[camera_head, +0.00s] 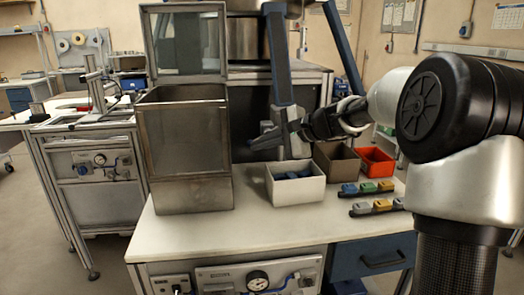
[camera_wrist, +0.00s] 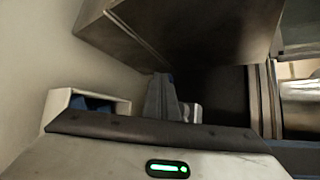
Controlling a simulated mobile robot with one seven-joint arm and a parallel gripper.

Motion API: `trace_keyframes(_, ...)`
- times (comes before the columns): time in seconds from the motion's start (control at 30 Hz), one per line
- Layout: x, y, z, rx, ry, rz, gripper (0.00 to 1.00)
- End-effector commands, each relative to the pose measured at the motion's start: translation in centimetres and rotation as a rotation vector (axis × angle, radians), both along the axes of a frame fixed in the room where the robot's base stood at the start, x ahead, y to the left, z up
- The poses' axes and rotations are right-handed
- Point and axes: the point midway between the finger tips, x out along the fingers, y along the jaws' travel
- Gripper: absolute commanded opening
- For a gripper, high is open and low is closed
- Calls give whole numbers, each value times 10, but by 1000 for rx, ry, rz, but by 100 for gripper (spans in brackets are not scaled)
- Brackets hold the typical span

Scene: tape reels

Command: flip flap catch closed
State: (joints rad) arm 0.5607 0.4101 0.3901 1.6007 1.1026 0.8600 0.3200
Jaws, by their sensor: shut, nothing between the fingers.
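I cannot pick out the catch. My gripper (camera_head: 262,138) is shut and empty. In the head view it is to the right of the box, apart from it in the picture and above the white bin. In the wrist view my gripper (camera_wrist: 165,98) points ahead, with the metal box (camera_wrist: 195,35) filling the top of the picture.
A white bin (camera_head: 296,190) with blue pieces stands below my gripper, and also shows in the wrist view (camera_wrist: 122,109). A brown bin (camera_head: 336,162) and an orange bin (camera_head: 377,161) stand behind it. A blue post (camera_head: 279,60) rises behind my gripper.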

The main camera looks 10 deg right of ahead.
Motion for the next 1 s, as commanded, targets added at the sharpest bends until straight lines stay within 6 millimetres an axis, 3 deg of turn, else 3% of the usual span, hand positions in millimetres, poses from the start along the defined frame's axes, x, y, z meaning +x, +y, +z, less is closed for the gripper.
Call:
trace_keyframes(0.23, 0, 4, 1, 95, 1, 4, 0)
trace_keyframes(1.0, 0, 7, 5, 92, 2, 6, 0)
